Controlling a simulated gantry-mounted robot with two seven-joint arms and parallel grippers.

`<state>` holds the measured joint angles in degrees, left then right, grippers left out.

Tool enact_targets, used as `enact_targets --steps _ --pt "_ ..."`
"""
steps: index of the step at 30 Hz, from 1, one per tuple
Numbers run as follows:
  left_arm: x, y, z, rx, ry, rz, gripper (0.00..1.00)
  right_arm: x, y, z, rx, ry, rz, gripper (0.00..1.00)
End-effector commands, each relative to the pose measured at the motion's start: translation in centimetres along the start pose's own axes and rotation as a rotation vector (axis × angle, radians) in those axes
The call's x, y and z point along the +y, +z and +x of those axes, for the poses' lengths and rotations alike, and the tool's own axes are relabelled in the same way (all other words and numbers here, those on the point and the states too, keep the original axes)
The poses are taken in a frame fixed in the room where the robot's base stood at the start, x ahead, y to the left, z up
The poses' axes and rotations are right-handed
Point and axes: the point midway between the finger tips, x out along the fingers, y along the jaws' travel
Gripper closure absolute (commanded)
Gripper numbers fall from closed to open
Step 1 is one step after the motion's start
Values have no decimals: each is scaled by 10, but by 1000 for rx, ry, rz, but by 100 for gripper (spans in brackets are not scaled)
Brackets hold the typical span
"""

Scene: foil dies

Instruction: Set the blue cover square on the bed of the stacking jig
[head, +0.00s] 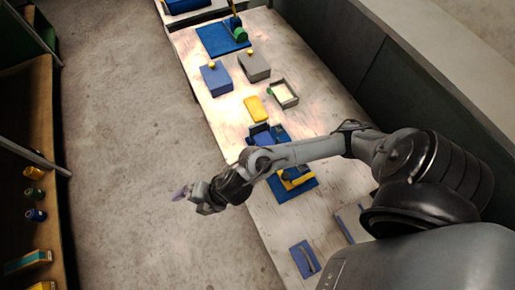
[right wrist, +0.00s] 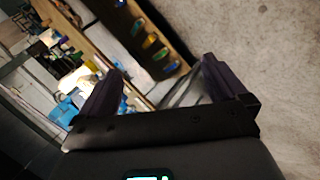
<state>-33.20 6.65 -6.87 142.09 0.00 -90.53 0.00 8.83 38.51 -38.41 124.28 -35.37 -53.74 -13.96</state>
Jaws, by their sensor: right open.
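My right gripper (head: 187,195) hangs over the bare floor, left of the table edge and apart from everything on the table. In the right wrist view its two dark fingers (right wrist: 160,88) are spread wide with nothing between them. A blue box-shaped piece with a yellow knob (head: 216,79) stands on the far half of the table; it may be the blue cover. A blue stepped piece (head: 262,138) is also partly behind the arm. I cannot tell which is the stacking jig. My left gripper is not seen.
The table (head: 215,110) also holds a grey knobbed block (head: 254,67), a yellow block (head: 256,109), an open tray (head: 285,93), a blue mat (head: 212,40) with a green item, and a blue plate (head: 296,262). A shelf (head: 30,165) stands left. The floor between is clear.

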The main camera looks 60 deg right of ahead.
Motion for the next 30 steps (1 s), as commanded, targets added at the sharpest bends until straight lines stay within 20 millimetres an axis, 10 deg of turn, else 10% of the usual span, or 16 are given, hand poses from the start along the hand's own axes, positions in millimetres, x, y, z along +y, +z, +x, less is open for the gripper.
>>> enact_targets --steps 5,15,30 --pt "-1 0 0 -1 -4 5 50 -6 2 -33 -128 52 613 1" --pt "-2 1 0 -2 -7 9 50 -102 62 -100 -474 -52 1456 1" --pt "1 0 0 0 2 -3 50 -130 70 -119 -564 -87 1615 1"
